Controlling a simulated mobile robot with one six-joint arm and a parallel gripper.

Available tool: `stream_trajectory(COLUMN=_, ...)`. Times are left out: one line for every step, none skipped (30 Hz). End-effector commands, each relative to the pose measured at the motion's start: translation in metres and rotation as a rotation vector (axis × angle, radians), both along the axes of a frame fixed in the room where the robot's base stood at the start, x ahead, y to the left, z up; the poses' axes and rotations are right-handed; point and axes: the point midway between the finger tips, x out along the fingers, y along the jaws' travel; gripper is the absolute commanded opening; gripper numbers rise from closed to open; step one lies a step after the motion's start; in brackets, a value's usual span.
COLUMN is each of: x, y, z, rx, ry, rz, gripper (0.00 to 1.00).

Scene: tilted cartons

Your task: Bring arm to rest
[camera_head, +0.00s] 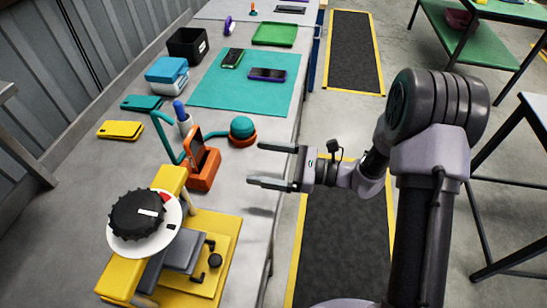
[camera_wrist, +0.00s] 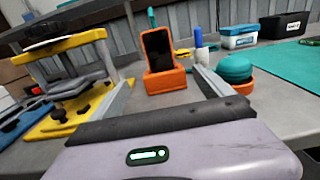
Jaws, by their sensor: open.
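My gripper (camera_head: 270,165) is open, with its two fingers spread and nothing between them. In the head view it points left, near the right edge of the grey workbench (camera_head: 225,207). My arm reaches in from the right of the picture. In the wrist view the two fingers of my gripper (camera_wrist: 165,88) frame an orange stand with a dark phone (camera_wrist: 158,48) in it, which stands beyond the fingertips.
A yellow fixture with a black knob (camera_head: 137,214) stands at the front left. An orange stand (camera_head: 205,171) and a teal ball on an orange base (camera_head: 242,128) are near my fingertips. A teal mat (camera_head: 215,92) lies farther back. The floor aisle right of the bench is clear.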

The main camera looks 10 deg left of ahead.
Motion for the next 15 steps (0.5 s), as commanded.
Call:
stream_trajectory(x=0.0, y=-0.009, z=0.001, rx=0.0, ry=0.0, rz=-0.003, gripper=0.91)
stream_trajectory(x=0.0, y=-0.014, z=0.001, rx=0.0, ry=0.001, rz=-0.002, gripper=0.91)
stream_trajectory(x=-0.001, y=-0.018, z=0.001, rx=0.0, ry=0.001, rz=-0.002, gripper=0.91)
stream_trajectory(x=-0.002, y=-0.021, z=0.0, rx=0.0, ry=0.001, rz=-0.001, gripper=0.91)
stream_trajectory(x=-0.002, y=-0.024, z=0.0, rx=0.0, ry=0.001, rz=-0.001, gripper=0.91)
stream_trajectory(x=-0.002, y=-0.025, z=0.0, rx=0.0, ry=0.001, rz=-0.001, gripper=0.91)
stream_trajectory(x=-0.002, y=-0.026, z=0.0, rx=0.0, ry=0.001, rz=0.0, gripper=0.91)
stream_trajectory(x=-0.002, y=-0.027, z=0.0, rx=0.0, ry=0.001, rz=0.0, gripper=0.91)
stream_trajectory(x=-0.002, y=-0.027, z=-0.001, rx=0.0, ry=0.001, rz=0.0, gripper=0.91)
stream_trajectory(x=-0.002, y=-0.027, z=-0.001, rx=0.0, ry=0.001, rz=0.001, gripper=0.91)
stream_trajectory(x=-0.002, y=-0.026, z=-0.001, rx=0.0, ry=0.001, rz=0.001, gripper=0.91)
stream_trajectory(x=-0.002, y=-0.026, z=-0.001, rx=0.0, ry=0.0, rz=0.001, gripper=0.91)
stream_trajectory(x=-0.002, y=-0.026, z=-0.001, rx=0.0, ry=0.0, rz=0.001, gripper=0.91)
stream_trajectory(x=-0.002, y=-0.026, z=-0.001, rx=0.0, ry=0.0, rz=0.001, gripper=0.91)
stream_trajectory(x=-0.002, y=-0.026, z=-0.001, rx=0.0, ry=0.0, rz=0.001, gripper=0.91)
